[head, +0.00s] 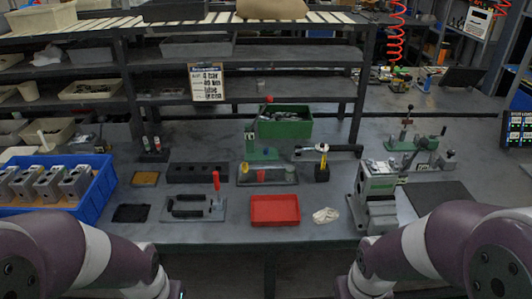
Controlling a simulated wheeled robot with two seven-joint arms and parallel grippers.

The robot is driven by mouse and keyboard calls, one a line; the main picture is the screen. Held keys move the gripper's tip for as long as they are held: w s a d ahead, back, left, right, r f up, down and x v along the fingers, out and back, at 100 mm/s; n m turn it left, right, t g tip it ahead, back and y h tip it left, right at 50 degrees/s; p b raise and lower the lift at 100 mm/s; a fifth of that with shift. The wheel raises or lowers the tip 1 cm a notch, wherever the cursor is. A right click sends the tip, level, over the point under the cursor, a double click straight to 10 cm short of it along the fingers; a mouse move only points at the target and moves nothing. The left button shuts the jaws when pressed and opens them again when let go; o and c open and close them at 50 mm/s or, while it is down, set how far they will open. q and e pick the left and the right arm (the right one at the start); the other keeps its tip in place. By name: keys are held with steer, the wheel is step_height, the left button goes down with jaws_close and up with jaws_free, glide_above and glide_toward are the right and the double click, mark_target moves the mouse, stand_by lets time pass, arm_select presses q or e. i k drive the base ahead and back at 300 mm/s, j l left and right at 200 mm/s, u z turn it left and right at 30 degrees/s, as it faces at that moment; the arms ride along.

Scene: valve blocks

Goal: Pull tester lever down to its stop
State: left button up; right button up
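I cannot tell for sure which device is the tester. A fixture (190,208) at front centre-left carries an upright red-handled lever (216,181). A green-based device (412,143) at the back right has an upright lever (408,115) with a dark red knob. Only my arm links show at the bottom left and bottom right corners. Both grippers are out of the picture, and nothing of mine touches these devices.
A blue bin (104,183) with several metal valve blocks (48,184) stands at the left. A red tray (275,209) and a white cloth (326,215) lie at front centre. A grey machine (378,183) stands right of centre. A green bin (285,122) stands behind, before the shelves.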

mark_target(268, 99)
steer(key=i+j+u, duration=0.6)
steer(key=i, duration=0.25)
steer(key=i+j+u, duration=0.1)
steer(key=i+u, duration=0.2)
steer(key=i, duration=0.15)
